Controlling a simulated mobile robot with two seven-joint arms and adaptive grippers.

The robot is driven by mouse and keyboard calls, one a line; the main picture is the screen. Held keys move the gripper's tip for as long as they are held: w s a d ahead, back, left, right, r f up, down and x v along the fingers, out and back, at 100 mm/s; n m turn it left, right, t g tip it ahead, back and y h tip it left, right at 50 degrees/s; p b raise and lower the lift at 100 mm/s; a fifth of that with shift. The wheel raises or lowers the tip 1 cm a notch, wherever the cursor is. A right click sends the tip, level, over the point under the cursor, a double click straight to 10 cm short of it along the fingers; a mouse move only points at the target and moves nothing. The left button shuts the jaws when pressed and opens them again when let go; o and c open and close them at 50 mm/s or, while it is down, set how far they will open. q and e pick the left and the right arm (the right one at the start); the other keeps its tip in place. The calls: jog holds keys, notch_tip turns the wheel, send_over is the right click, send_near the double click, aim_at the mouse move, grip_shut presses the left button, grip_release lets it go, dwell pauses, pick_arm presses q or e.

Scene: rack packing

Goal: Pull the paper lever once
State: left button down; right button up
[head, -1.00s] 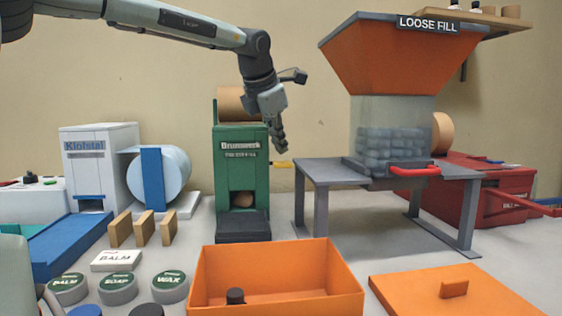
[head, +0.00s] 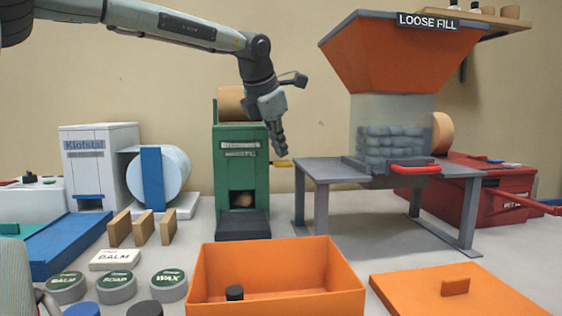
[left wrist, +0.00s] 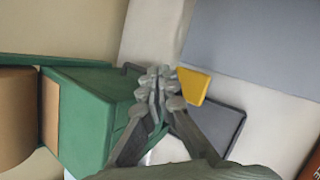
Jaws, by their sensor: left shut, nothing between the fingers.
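The green paper dispenser (head: 229,174) stands against the back wall with a brown paper roll (head: 231,99) on top. Its paper lever (head: 284,163) is a short yellow handle at its right side; in the left wrist view the yellow end (left wrist: 194,86) shows just right of the fingertips. My left gripper (head: 281,152) hangs from above beside the dispenser, fingers pointing down just above the lever. It is shut with nothing in it; I cannot tell whether it touches the lever. Brown crumpled paper (head: 243,199) shows in the dispenser's lower opening. My right gripper is not in view.
A grey table (head: 330,171) bearing the loose-fill hopper (head: 400,55) stands close right of the lever. An open orange box (head: 275,300) holding a dark item is in front, with its orange lid (head: 490,300) to the right. Labelled tins (head: 117,286) are at front left.

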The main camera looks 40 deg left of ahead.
pick_arm(q)
jog(key=shift+s+d+f+b, duration=0.1)
jog(key=shift+f+b, duration=0.55)
jog(key=shift+f, duration=0.1)
dwell(0.4)
jog(key=shift+r, duration=0.15)
dwell(0.5)
jog(key=shift+a+r+p, duration=0.2)
jog(key=shift+r+p, duration=0.85)
jog(key=shift+p, duration=0.05)
jog(key=r+p, duration=0.3)
jog(key=w+r+p, duration=0.1)
jog(key=r, duration=0.1)
jog(key=shift+a+p, duration=0.3)
jog(key=shift+a, duration=0.05)
jog(key=shift+s+f, duration=0.1)
